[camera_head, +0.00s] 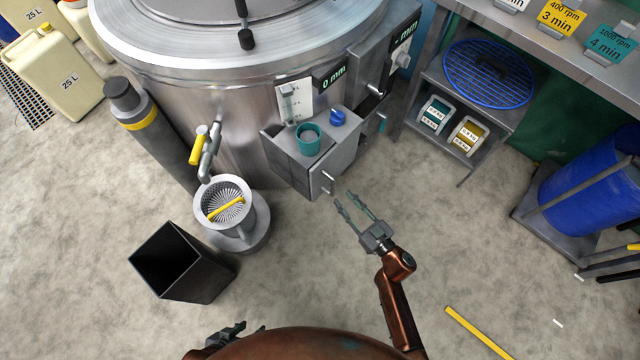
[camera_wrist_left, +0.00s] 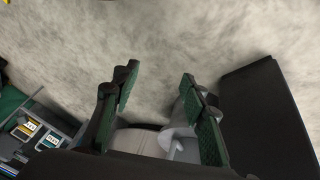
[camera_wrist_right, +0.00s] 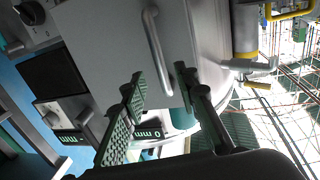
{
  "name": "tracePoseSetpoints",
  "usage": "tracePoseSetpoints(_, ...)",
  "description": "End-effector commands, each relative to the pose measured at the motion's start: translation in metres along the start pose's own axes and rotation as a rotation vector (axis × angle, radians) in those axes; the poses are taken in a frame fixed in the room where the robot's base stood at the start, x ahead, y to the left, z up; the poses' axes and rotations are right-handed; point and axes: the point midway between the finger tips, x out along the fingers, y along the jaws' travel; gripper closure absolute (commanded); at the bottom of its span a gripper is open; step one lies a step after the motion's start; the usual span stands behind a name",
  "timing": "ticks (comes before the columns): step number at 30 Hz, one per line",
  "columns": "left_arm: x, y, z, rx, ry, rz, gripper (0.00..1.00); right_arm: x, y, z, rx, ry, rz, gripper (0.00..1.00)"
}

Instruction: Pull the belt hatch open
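The grey box on the drum's side (camera_head: 290,163) carries a pale bar handle (camera_head: 328,183) low on its right face. I take this face for the belt hatch; it looks flush with the box. In the right wrist view the bar handle (camera_wrist_right: 156,50) stands on a flat grey panel (camera_wrist_right: 100,40), just beyond the fingertips. My right gripper (camera_head: 345,201) is open and empty, close to the handle but apart from it, its fingers (camera_wrist_right: 160,75) pointing at the panel. My left gripper (camera_wrist_left: 158,76) is open and empty over the floor, partly hidden at the head view's bottom edge.
A teal cup (camera_head: 308,139) and blue knob (camera_head: 338,117) are on top of the box. A strainer pot (camera_head: 236,224) and black bin (camera_head: 181,264) stand left. A shelf rack (camera_head: 459,139) and blue barrel (camera_head: 590,190) are right.

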Motion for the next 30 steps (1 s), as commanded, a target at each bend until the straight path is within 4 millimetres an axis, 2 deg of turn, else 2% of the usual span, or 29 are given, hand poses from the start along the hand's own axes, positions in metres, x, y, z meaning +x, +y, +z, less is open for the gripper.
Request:
tracePoseSetpoints(1,0.01,0.003,0.001,-0.003,0.014,0.01,0.6,0.007,-0.001,0.003,0.003,0.001,-0.001,0.72)
tracePoseSetpoints(6,0.033,0.008,-0.005,-0.016,0.093,0.033,0.6,0.035,-0.002,0.005,0.004,0.0,-0.003,0.72)
tracePoseSetpoints(13,0.051,0.003,-0.006,-0.01,0.17,0.029,0.6,0.063,-0.003,0.004,0.004,0.0,-0.005,0.72)
tracePoseSetpoints(18,0.055,0.001,-0.006,-0.005,0.192,0.024,0.6,0.071,-0.003,0.002,0.002,0.0,-0.004,0.72)
tracePoseSetpoints(26,0.055,0.0,-0.007,-0.005,0.197,0.023,0.6,0.071,-0.003,0.0,0.001,0.001,-0.004,0.72)
tracePoseSetpoints(30,0.055,0.0,-0.007,-0.005,0.196,0.023,0.6,0.071,-0.003,0.0,0.001,0.001,-0.004,0.82)
